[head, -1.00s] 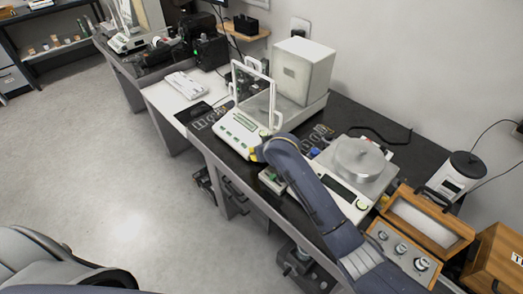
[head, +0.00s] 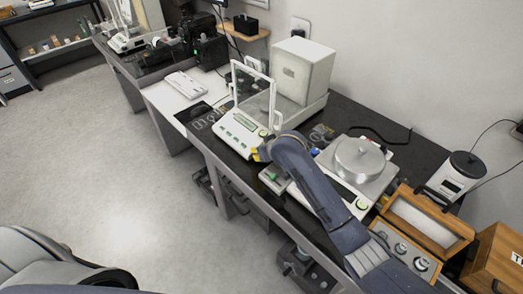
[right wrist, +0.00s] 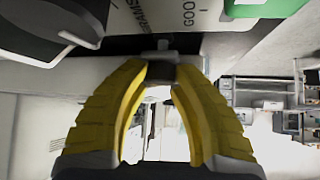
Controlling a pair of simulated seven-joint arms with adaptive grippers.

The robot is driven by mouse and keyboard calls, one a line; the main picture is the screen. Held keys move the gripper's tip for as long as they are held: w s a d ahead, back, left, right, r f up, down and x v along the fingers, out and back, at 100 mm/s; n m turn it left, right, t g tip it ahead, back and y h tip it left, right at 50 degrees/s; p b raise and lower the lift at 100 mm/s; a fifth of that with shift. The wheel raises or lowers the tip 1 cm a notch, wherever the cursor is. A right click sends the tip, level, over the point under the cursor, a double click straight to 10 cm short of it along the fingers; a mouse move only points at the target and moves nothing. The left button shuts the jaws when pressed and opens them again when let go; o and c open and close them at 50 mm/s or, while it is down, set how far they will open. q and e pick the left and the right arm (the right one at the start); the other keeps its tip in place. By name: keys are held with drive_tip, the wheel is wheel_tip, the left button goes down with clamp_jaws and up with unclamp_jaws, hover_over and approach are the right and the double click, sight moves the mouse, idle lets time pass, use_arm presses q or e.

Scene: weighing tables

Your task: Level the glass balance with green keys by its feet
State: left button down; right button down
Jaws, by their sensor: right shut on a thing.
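The glass balance (head: 238,133) with green keys stands on the dark bench in the middle of the head view. Its framed glass draft shield (head: 253,88) rises behind the keys. My right gripper (head: 257,154) is at the balance's near right corner, mostly hidden by my arm. In the right wrist view its yellow fingers (right wrist: 160,85) are shut on a small dark foot (right wrist: 161,73) under the balance's edge. A green key (right wrist: 262,8) shows at the top there. The other feet and any level bubble cannot be made out. My left gripper is not in view.
A top-pan balance (head: 352,180) with a round steel pan stands right of my arm. A small device with a green top (head: 272,178) sits close to my forearm. A white box (head: 303,70) stands behind the glass balance.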

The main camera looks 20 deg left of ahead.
drive_tip(key=c, duration=1.3)
unclamp_jaws()
drive_tip(key=shift+c, duration=0.2)
drive_tip(key=v, duration=1.2)
